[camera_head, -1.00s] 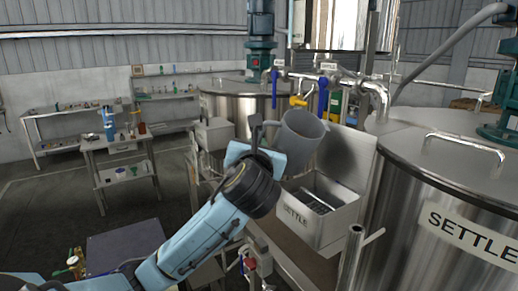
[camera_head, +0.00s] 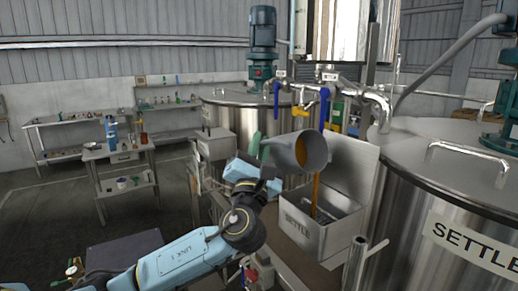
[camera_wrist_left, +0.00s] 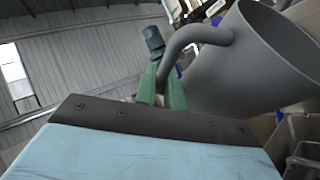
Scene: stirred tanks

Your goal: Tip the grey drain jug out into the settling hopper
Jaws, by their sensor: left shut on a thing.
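The grey drain jug (camera_head: 312,152) is tilted well over to the right, above the settling hopper. My left gripper (camera_head: 258,150) is shut on its handle, on the jug's left side. The left wrist view shows the green fingers (camera_wrist_left: 162,92) at the grey handle and the jug's body (camera_wrist_left: 245,65). A thin amber stream (camera_head: 315,194) runs from the jug down into the hopper. My right gripper is not in view.
A large steel tank (camera_head: 440,215) labelled SETTLE stands close on the right. Blue-handled valves (camera_head: 324,108) and a yellow one (camera_head: 304,108) hang behind the jug. A second tank (camera_head: 245,112) stands behind. Shelves and a small trolley (camera_head: 120,165) are at the left.

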